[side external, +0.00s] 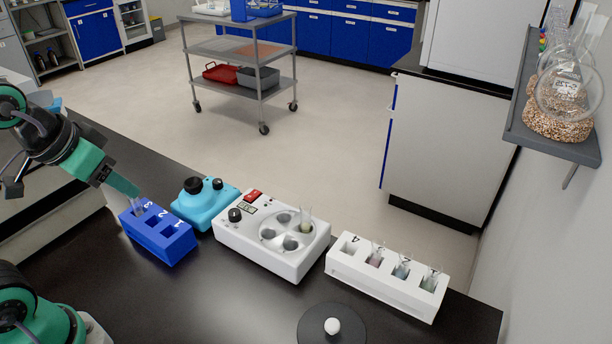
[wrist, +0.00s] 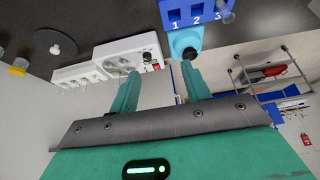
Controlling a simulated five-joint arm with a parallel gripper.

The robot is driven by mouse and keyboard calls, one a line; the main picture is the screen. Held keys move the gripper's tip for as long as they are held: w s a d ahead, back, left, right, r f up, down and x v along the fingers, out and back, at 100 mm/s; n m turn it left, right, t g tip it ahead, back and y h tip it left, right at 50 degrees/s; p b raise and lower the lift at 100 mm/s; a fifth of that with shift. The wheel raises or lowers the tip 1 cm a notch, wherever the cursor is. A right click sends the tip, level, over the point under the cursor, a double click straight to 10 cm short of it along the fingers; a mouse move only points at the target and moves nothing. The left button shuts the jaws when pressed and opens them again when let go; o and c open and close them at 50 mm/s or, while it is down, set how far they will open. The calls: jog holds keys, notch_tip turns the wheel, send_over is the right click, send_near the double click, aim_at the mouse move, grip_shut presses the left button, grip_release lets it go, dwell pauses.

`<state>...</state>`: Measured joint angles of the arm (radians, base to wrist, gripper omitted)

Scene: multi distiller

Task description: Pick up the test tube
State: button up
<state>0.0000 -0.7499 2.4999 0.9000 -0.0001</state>
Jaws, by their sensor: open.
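A blue rack (side external: 170,250) numbered 1, 2, 3 stands at the left of the dark bench; it also shows at the top of the wrist view (wrist: 175,14). A clear test tube (side external: 138,206) stands at its slot 3 end, also seen in the wrist view (wrist: 227,16). My gripper (side external: 134,191) is over that end, close to the tube's top. In the wrist view my gripper (wrist: 160,71) is open, with nothing visible between its fingers. I cannot tell whether it touches the tube. Another tube (side external: 305,217) stands in the white device (side external: 284,262).
A light blue device (side external: 196,206) stands right behind the blue rack. A white rack (side external: 375,285) holds three tubes at the right; its slot marked 4 is empty. A dark disc with a white knob (side external: 332,326) lies in front. The bench before the blue rack is clear.

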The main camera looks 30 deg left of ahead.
jog(key=shift+w, duration=0.1)
jog(key=n+g, duration=0.3)
jog(key=g, duration=0.3)
send_over(305, 206)
jog(key=f, duration=0.8)
jog(key=shift+a+f, duration=0.25)
jog(key=shift+f, duration=0.15)
jog(key=shift+d+f, duration=0.25)
jog(key=shift+f, duration=0.05)
jog(key=shift+f, duration=0.1)
jog(key=shift+f, duration=1.2)
jog(key=shift+f, duration=0.1)
